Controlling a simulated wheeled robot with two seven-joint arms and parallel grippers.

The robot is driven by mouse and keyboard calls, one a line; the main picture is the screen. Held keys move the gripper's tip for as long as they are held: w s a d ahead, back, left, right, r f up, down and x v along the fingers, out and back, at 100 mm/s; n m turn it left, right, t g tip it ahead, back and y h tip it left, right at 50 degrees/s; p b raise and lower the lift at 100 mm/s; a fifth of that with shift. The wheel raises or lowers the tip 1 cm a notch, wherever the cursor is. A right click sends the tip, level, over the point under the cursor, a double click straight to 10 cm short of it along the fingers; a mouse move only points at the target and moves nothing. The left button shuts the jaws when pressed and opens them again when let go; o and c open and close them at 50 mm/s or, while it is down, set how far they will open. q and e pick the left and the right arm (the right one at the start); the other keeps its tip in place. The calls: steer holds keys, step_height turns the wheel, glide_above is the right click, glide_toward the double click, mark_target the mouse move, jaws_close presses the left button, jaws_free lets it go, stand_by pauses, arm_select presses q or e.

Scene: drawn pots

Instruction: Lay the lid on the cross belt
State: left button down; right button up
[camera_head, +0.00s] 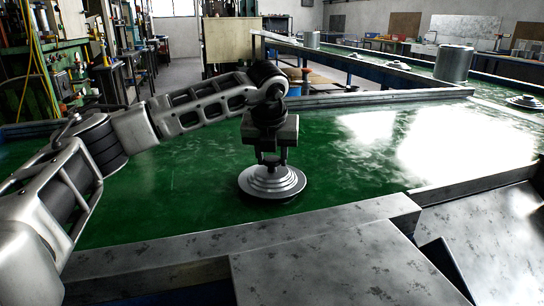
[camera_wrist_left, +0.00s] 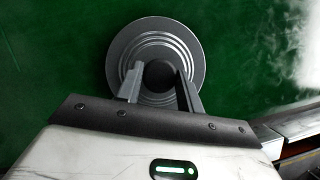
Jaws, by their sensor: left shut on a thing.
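A round grey stepped lid (camera_head: 272,184) is at the middle of the head view, level and right at the wide green belt (camera_head: 180,196). I cannot tell whether its rim touches the belt or hangs just above it. My left gripper (camera_head: 272,158) points straight down over the lid and is shut on its dark knob. In the left wrist view the lid (camera_wrist_left: 158,35) lies flat below, with the knob between the two fingers of the gripper (camera_wrist_left: 160,80). My right gripper is not in view.
Grey metal edging (camera_head: 250,238) borders the green belt at the front. A metal pot (camera_head: 453,64) and another lid (camera_head: 525,102) stand on the far belt at right; a smaller pot (camera_head: 312,39) is farther back. The green surface around the held lid is clear.

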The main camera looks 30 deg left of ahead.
arm_select(q)
steer(key=shift+f, duration=0.2)
steer(key=c, duration=0.9)
jaws_free()
steer(key=v, duration=1.2)
steer(key=shift+d, duration=0.1)
